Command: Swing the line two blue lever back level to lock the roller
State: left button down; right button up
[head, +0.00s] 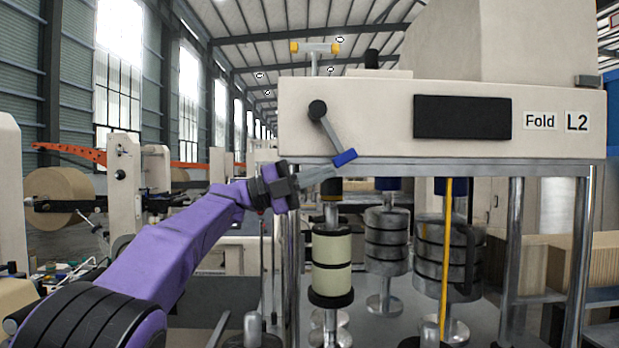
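The blue lever on the machine marked "Fold L2" has a black pivot (317,109), a grey arm (330,132) and a blue grip (345,158). The arm slants down to the right from the pivot, so it is not level. My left gripper (332,171) reaches in from the left. Its grey fingers point right, with their tips just below and left of the blue grip. I cannot tell whether they touch it, or how far apart the fingers are. My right gripper is not in view.
The cream machine housing (365,105) carries a black panel (462,117) and the L2 label (577,122). Below its metal edge stand several rollers, including a pale one (332,255), and a yellow strip (446,260). A kraft roll (58,197) is at far left.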

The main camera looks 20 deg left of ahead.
pick_arm(q)
jog(key=s+a+f+b, duration=0.4)
jog(key=a+f+b, duration=0.3)
jog(key=a, duration=0.3)
jog(key=shift+f+b, duration=0.35)
jog(key=shift+b, duration=0.55)
